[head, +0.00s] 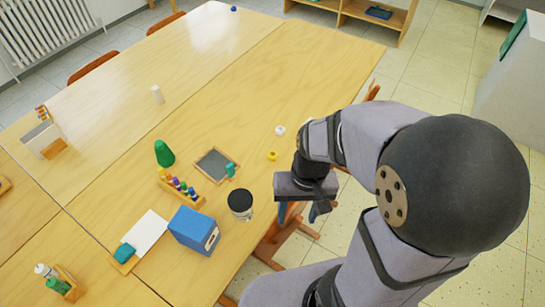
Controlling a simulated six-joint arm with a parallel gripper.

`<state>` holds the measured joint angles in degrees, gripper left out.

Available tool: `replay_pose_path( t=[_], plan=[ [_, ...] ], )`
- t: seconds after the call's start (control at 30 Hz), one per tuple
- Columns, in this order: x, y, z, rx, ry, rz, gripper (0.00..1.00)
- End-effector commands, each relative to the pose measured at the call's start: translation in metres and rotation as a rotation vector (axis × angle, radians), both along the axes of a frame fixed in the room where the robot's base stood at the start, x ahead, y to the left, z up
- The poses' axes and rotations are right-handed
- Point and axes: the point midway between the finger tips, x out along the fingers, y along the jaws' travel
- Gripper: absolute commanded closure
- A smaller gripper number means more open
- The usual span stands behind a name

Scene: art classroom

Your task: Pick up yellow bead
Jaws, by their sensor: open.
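A small yellow bead (272,155) lies on the wooden table, left of my wrist. A white bead-like object (280,130) lies just behind it. My gripper (298,212) points downward at the right edge of the table, nearer the camera than the yellow bead and a little to its right. Its fingers are apart and I see nothing between them. The gripper and the bead do not touch.
A black-topped jar (240,203) and a blue box (194,231) stand left of the gripper. The table (240,95) is clear behind the beads.

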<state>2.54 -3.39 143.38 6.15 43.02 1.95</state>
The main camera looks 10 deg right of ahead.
Motion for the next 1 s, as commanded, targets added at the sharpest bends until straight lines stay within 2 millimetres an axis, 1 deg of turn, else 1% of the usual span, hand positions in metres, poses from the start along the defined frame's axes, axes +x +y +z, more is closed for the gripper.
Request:
replay_pose_path(
  t=[0.03,0.17,0.27,0.37,0.43,0.47,0.5,0.57,0.6,0.67,0.7,0.83,0.9,1.0],
  plan=[
    [0.005,0.003,-0.012,0.035,0.029,-0.079,0.5],
    [0.026,0.016,-0.036,0.166,0.119,-0.356,0.5],
    [0.054,0.026,-0.056,0.298,0.199,-0.611,0.5],
    [0.091,0.03,-0.075,0.444,0.276,-0.868,0.5],
    [0.12,0.028,-0.088,0.552,0.327,-1.044,0.5],
    [0.133,0.025,-0.093,0.601,0.347,-1.116,0.5],
    [0.15,0.02,-0.101,0.666,0.372,-1.21,0.5],
    [0.175,0.009,-0.111,0.763,0.407,-1.34,0.5],
    [0.19,0.001,-0.117,0.826,0.428,-1.42,0.5],
    [0.211,-0.013,-0.126,0.916,0.455,-1.526,0.5],
    [0.223,-0.023,-0.131,0.972,0.467,-1.588,0.5],
    [0.252,-0.053,-0.143,1.119,0.498,-1.735,0.5],
    [0.261,-0.064,-0.147,1.172,0.506,-1.783,0.5],
    [0.268,-0.074,-0.15,1.216,0.514,-1.822,0.5]
  ],
)
